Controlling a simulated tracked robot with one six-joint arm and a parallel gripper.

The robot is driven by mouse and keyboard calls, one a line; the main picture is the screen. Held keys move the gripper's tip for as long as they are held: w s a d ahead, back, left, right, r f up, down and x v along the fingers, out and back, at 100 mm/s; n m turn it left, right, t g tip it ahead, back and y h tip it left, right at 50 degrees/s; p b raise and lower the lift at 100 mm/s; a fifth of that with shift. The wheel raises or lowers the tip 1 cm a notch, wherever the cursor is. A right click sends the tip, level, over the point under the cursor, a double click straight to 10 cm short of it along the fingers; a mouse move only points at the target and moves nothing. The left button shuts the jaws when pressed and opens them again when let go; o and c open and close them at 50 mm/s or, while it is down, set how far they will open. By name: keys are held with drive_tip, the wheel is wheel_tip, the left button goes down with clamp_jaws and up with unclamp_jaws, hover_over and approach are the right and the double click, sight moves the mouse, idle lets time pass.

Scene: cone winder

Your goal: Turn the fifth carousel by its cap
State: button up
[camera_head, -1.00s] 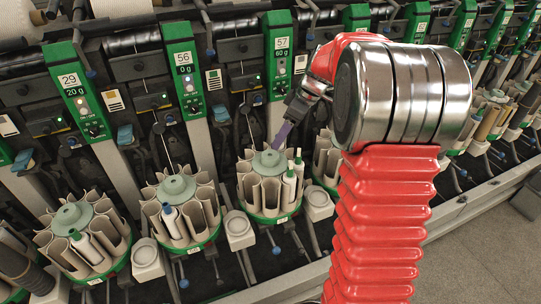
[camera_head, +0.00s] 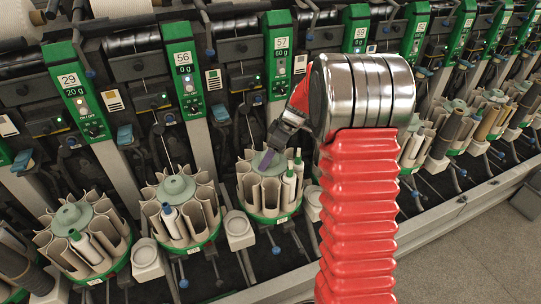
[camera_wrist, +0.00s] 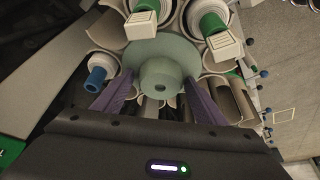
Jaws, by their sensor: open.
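The carousel under the panel marked 57 has a grey-green round cap (camera_head: 256,166) with a small hole in its top centre. Around the cap are cream pockets (camera_head: 248,190), and a few hold bobbins. My gripper (camera_head: 268,157) is right at this cap, its purple fingers pointing down. In the wrist view my gripper (camera_wrist: 158,84) is open, with one finger on each side of the cap (camera_wrist: 160,62). I cannot tell whether either finger touches it. The far side of the cap is partly hidden by the fingers in the head view.
White bobbins with green tops (camera_head: 289,186) stand close beside the cap. A blue-tipped bobbin (camera_wrist: 97,73) is near the left finger. Similar carousels stand to the left (camera_head: 182,215) and right. The green-topped panels (camera_head: 281,65) rise behind. Open floor (camera_head: 460,260) lies at lower right.

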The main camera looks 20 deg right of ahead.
drive_tip(key=shift+c, duration=0.5)
drive_tip(key=c, duration=1.3)
drive_tip(key=shift+d, duration=0.15)
drive_tip(key=shift+c, duration=0.4)
